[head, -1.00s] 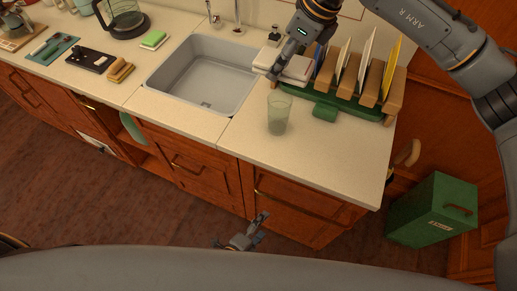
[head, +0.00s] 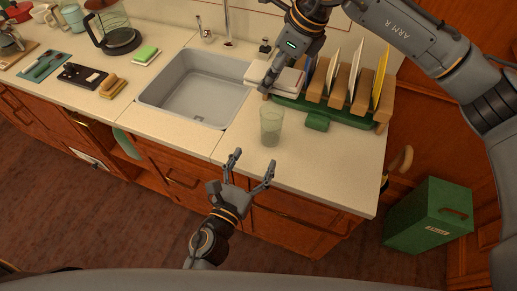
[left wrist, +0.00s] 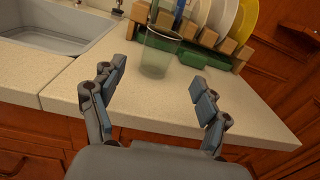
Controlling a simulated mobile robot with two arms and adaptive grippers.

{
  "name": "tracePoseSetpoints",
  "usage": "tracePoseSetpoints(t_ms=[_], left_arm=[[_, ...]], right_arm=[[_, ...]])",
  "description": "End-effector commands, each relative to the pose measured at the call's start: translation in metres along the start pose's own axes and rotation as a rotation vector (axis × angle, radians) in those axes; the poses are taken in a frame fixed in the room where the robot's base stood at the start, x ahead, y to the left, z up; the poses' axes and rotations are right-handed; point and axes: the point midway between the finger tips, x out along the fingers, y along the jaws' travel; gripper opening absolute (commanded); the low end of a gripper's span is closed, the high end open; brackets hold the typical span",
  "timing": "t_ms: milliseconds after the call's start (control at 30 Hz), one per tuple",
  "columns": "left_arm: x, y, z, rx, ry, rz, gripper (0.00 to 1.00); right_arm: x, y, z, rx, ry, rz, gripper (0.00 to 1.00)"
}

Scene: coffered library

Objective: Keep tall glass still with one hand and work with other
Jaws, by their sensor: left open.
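The tall glass (head: 271,128), clear with a greenish tint, stands upright on the counter right of the sink. My left gripper (head: 253,161) is open and empty at the counter's front edge, its fingers pointing toward the glass. In the left wrist view, the glass (left wrist: 160,55) is beyond and between the two spread fingers (left wrist: 157,76), apart from them. My right gripper (head: 268,80) hangs from above, behind the glass and near the dish rack. It appears apart from the glass, and its finger gap is unclear.
The sink (head: 195,88) is at left. The counter (head: 325,165) right of the glass is clear. A green bin (head: 430,215) stands on the floor.

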Motion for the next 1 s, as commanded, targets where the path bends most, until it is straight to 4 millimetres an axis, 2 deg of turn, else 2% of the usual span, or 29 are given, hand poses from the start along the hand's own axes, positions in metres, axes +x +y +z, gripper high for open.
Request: tracePoseSetpoints(t_ms=[700,1000], left_arm=[[0.104,0.0,0.0,-0.001,-0.001,-0.001,0.75],[0.116,-0.001,-0.001,-0.002,0.001,-0.001,0.75]], right_arm=[[0.0,0.0,0.0,0.0,0.0,0.0,0.38],[0.0,0.0,0.0,0.0,0.0,0.0,0.38]])
